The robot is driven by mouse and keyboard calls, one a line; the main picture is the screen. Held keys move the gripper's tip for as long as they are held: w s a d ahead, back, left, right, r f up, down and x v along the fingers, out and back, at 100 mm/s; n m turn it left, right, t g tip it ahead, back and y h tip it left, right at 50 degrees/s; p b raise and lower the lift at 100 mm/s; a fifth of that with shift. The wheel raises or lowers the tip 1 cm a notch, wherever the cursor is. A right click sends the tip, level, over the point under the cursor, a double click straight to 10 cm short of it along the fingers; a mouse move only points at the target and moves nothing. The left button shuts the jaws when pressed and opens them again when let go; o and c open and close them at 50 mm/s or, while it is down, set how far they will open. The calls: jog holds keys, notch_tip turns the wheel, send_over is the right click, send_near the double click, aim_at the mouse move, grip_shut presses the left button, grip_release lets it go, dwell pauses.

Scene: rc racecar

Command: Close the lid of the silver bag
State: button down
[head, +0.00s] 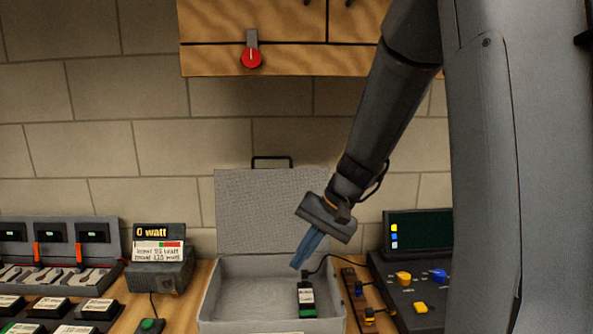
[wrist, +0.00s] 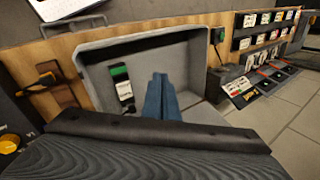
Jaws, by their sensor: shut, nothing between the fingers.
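The silver bag (head: 212,303) is a grey case standing open on the wooden bench. Its lid (head: 262,205) is raised upright against the brick wall, with a black handle (head: 271,159) on its top edge. A dark device with a green and white label (head: 306,297) lies inside the case; it also shows in the wrist view (wrist: 122,86). My gripper (head: 302,260) is shut and empty, its blue fingers pointing down over the open case, in front of the lid. In the wrist view the fingers (wrist: 160,98) are together above the case interior.
A charger rack (head: 60,255) and a watt display (head: 160,255) stand to the left. A control console with coloured knobs (head: 415,270) and a dark block with a cable (head: 358,290) are at right. A wooden cabinet (head: 300,45) hangs above.

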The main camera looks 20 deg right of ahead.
jog(key=w+d+r+m+t+y+b, duration=0.1)
jog(key=w+d+r+t+y+b, duration=0.15)
jog(key=w, duration=0.55)
jog(key=w+d+r+m+t+y+b, duration=0.2)
jog(key=w+d+r+t, duration=0.15)
jog(key=w, duration=0.35)
jog(key=w+d+r+t+y+b, duration=0.2)
jog(key=w+d+r+t+y, duration=0.15)
jog(key=w+d+r, duration=0.55)
jog(key=shift+t+h, duration=0.3)
jog(key=shift+t, duration=0.15)
jog(key=p+x, duration=0.1)
jog(key=x, duration=0.1)
jog(key=r+p+x, duration=0.1)
jog(key=p+x, duration=0.1)
jog(key=x, duration=0.1)
jog(key=shift+a, duration=0.3)
jog(key=shift+p+x, duration=0.4)
jog(key=shift+x, duration=0.4)
